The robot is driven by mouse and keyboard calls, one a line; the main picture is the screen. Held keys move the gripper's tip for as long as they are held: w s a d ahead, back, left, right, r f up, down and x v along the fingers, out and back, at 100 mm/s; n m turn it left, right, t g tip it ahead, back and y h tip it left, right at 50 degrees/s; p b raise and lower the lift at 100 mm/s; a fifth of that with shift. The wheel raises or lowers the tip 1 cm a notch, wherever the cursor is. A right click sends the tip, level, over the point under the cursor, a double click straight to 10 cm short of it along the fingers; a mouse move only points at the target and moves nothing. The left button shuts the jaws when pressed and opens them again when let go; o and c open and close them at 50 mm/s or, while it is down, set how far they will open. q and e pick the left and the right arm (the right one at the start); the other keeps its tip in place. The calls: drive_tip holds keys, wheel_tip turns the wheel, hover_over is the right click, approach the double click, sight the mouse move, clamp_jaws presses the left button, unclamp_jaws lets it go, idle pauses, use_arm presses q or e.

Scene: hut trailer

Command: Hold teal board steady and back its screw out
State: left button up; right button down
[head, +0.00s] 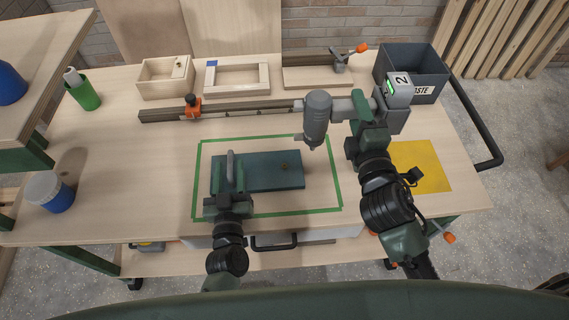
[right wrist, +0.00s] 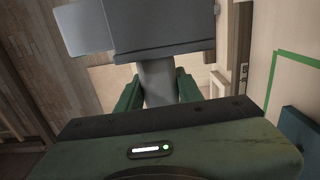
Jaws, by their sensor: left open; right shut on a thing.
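The teal board (head: 265,172) lies flat inside a green outlined rectangle on the workbench; a corner of it shows in the right wrist view (right wrist: 301,132). Its small brass-coloured screw (head: 284,167) sits right of the board's middle. My left gripper (head: 229,170) is open over the board's left end; I cannot tell whether its fingers touch the board. My right gripper (head: 360,108) is shut on the handle of a grey power screwdriver (head: 317,112), also seen in the right wrist view (right wrist: 158,84). The screwdriver's nose points down, above and right of the screw, apart from it.
A rail with an orange clamp (head: 192,106) runs behind the board. Wooden trays (head: 165,78) stand at the back. A dark waste bin (head: 425,72) stands back right, a yellow mat (head: 420,167) at right.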

use_arm(q)
drive_tip(key=s, duration=1.1)
drive_tip(key=shift+s, duration=0.4)
use_arm(e)
drive_tip(key=shift+r, duration=0.2)
